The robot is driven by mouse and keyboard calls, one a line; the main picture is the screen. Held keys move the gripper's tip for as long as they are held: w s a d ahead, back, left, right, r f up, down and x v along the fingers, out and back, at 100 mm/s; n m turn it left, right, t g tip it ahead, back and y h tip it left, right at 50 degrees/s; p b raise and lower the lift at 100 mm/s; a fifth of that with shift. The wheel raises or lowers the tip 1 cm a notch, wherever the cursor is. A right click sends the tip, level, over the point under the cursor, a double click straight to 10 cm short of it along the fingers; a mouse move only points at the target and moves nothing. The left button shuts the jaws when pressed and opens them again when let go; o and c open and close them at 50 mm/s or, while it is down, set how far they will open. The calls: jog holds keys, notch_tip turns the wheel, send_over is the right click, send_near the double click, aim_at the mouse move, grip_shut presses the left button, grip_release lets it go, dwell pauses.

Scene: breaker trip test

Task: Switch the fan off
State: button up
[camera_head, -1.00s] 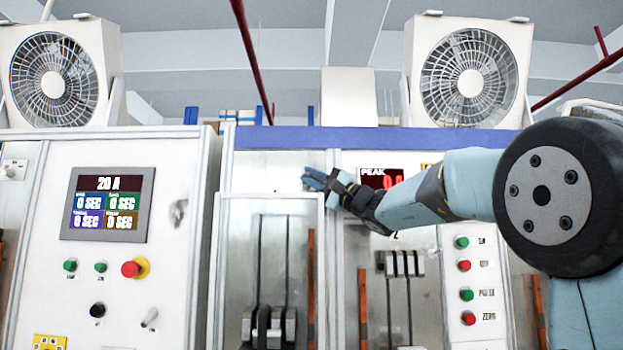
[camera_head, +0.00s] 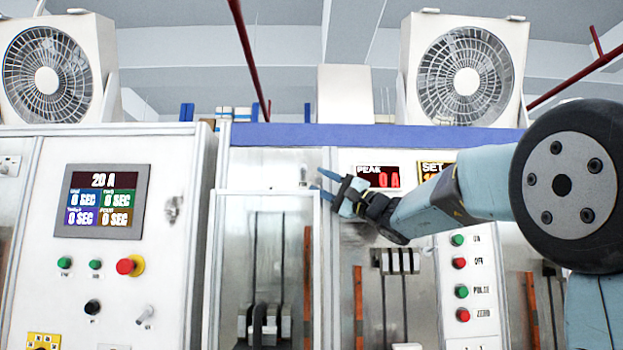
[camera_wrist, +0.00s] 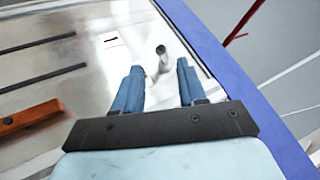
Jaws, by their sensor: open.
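Two white box fans stand on top of the cabinets, a left fan (camera_head: 60,75) and a right fan (camera_head: 466,75). A small metal toggle switch (camera_head: 304,176) sits on the upper panel of the middle cabinet. It also shows in the wrist view as a short metal lever (camera_wrist: 162,55), standing out from the panel between and beyond the fingertips. My gripper (camera_head: 325,182) is open and empty, just right of the toggle in the head view. Its blue fingers in the wrist view (camera_wrist: 160,72) straddle the lever's line; contact cannot be told.
A control panel with a display (camera_head: 101,201), buttons and a red emergency knob (camera_head: 126,266) is at left. A transparent-fronted door (camera_head: 266,207) stands below the toggle. The PEAK display (camera_head: 378,177) and a button column (camera_head: 460,263) are at right. A blue rail (camera_head: 300,135) runs above.

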jog(key=v, duration=0.8)
jog(key=shift+s+d+f, duration=0.15)
jog(key=shift+d+f, duration=0.1)
jog(key=shift+d, duration=0.05)
dwell(0.4)
